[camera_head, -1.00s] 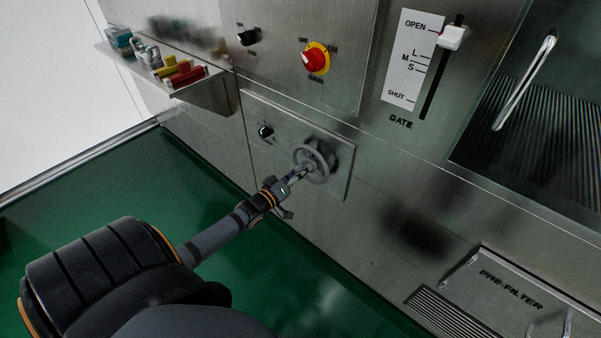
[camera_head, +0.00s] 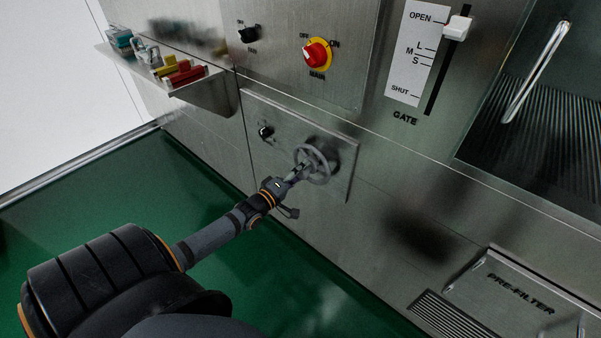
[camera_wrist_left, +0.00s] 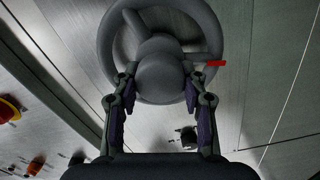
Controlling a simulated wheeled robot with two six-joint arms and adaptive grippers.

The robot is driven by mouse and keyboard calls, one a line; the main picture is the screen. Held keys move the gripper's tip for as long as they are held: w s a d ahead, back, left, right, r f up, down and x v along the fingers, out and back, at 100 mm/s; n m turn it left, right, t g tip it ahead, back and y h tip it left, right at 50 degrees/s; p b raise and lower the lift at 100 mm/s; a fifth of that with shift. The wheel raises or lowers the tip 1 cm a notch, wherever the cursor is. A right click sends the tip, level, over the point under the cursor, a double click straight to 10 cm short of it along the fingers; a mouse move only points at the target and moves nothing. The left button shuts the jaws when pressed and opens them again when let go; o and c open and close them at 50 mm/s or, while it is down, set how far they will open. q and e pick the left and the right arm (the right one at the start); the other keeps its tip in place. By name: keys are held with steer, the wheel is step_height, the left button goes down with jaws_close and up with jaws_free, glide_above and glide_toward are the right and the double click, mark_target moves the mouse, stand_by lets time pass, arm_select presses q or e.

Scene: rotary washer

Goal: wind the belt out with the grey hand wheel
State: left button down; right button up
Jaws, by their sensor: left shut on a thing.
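The grey hand wheel (camera_head: 316,162) is mounted on a metal panel low on the machine front. In the left wrist view the wheel (camera_wrist_left: 160,14) fills the top middle, with its round hub (camera_wrist_left: 160,76) between my fingers. My left gripper (camera_head: 299,171) comes in from the left and is shut on the wheel's hub. In the left wrist view its two fingers (camera_wrist_left: 160,84) touch the hub on both sides. A small red mark (camera_wrist_left: 216,63) shows at the wheel's right. No belt can be made out. My right gripper is not in view.
A small black knob (camera_head: 265,131) sits left of the wheel. Above are a red and yellow main switch (camera_head: 316,53) and the gate slider (camera_head: 457,28). A shelf (camera_head: 205,92) with padlocks juts out at upper left. The green floor (camera_head: 110,190) is clear.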

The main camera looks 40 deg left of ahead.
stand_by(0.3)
arm_select(q)
steer(key=c, duration=0.7)
jaws_free()
steer(key=s, duration=1.2)
steer(key=shift+a, duration=0.45)
